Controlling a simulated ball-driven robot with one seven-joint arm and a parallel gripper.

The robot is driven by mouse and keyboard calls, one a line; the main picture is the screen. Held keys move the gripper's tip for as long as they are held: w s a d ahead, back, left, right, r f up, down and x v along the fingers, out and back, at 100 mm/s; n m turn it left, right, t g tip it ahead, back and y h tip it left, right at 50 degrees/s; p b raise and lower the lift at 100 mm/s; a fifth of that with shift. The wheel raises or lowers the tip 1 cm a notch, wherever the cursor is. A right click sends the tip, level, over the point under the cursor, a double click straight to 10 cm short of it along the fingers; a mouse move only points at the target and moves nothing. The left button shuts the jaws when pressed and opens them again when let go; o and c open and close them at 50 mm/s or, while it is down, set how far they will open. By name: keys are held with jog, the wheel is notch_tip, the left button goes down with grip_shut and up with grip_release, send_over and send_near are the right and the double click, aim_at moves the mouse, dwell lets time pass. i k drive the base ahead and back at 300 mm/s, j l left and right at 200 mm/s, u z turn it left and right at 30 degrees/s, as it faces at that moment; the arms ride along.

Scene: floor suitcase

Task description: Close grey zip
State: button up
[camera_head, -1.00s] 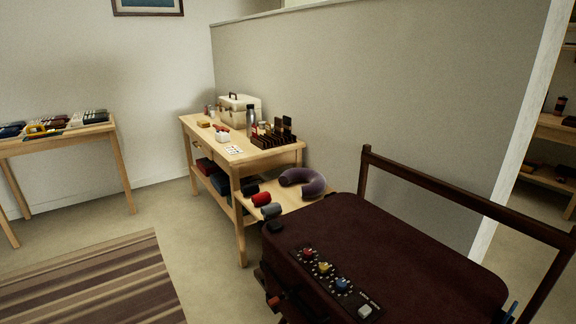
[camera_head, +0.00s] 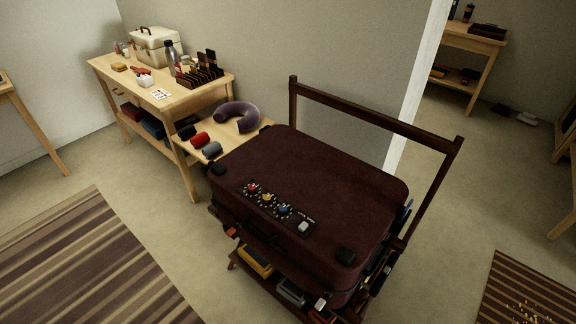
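A dark maroon suitcase (camera_head: 310,178) lies flat on a dark wooden stand (camera_head: 380,118) in the middle of the head view. Its lid looks down. A black panel (camera_head: 277,210) on the lid's near edge carries a red, a yellow and a blue knob and a pale square button. The suitcase's near side (camera_head: 270,240) is in shadow, and I cannot make out a grey zip there. My gripper is not in view.
A wooden table (camera_head: 196,104) with a cream case stands behind left, with a purple neck pillow (camera_head: 237,117) on a lower shelf beside the suitcase. Striped rugs (camera_head: 90,262) lie at left and lower right. Floor is open in front left. A grey partition stands behind.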

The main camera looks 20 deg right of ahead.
aim_at(319, 305)
jog(key=k+j+z, duration=0.35)
jog(key=k+j, duration=0.4)
